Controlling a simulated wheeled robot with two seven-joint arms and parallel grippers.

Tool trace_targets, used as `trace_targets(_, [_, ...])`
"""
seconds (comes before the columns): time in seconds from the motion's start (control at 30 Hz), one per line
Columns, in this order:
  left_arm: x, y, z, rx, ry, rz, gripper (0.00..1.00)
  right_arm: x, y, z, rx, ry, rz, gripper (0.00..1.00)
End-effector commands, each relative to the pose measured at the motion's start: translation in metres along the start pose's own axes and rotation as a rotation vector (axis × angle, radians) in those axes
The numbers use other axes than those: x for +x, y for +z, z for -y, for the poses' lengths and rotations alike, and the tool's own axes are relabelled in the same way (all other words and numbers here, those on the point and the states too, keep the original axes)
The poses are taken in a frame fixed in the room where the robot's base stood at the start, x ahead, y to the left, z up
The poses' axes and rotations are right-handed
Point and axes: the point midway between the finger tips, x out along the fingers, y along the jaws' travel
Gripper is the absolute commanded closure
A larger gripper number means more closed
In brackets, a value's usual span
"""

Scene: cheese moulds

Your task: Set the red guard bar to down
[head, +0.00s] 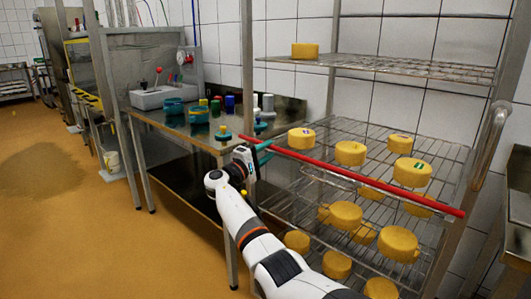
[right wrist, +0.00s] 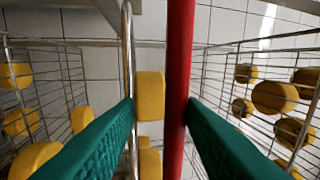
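The red guard bar (head: 350,173) runs across the front of the wire rack at the level of a cheese shelf, sloping in the picture from upper left to lower right. My right gripper (head: 268,152) is at the bar's left part, near the rack post. In the right wrist view the bar (right wrist: 179,70) stands upright in the picture, close to the right-hand teal finger. My right gripper's fingers (right wrist: 160,108) are wide apart; I cannot tell whether one touches the bar. My left gripper is not in view.
Yellow cheeses (head: 350,153) sit on the rack's wire shelves (head: 440,150) behind and below the bar. A steel table (head: 205,133) with blue moulds (head: 199,114) and a grey box stands left of the rack. The floor at left is clear.

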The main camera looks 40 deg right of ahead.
Motion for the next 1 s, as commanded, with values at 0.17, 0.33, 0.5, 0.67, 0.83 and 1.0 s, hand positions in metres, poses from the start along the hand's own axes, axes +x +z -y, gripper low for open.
trace_targets(0.17, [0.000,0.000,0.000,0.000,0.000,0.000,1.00,-0.005,0.000,0.001,0.002,-0.002,0.001,0.65])
trace_targets(0.33, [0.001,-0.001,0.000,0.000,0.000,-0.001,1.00,-0.031,0.000,0.001,0.003,-0.001,0.003,0.65])
trace_targets(0.5, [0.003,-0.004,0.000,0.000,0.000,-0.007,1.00,-0.069,0.001,0.000,0.001,0.000,0.003,0.65])
trace_targets(0.67, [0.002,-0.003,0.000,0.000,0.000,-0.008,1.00,-0.099,0.000,-0.001,0.001,0.001,0.003,0.65])
trace_targets(0.83, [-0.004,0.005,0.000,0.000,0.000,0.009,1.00,-0.117,0.000,-0.001,0.000,0.000,0.001,0.65])
trace_targets(1.0, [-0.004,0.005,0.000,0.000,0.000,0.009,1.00,-0.121,0.000,0.000,-0.001,0.000,-0.001,0.65])
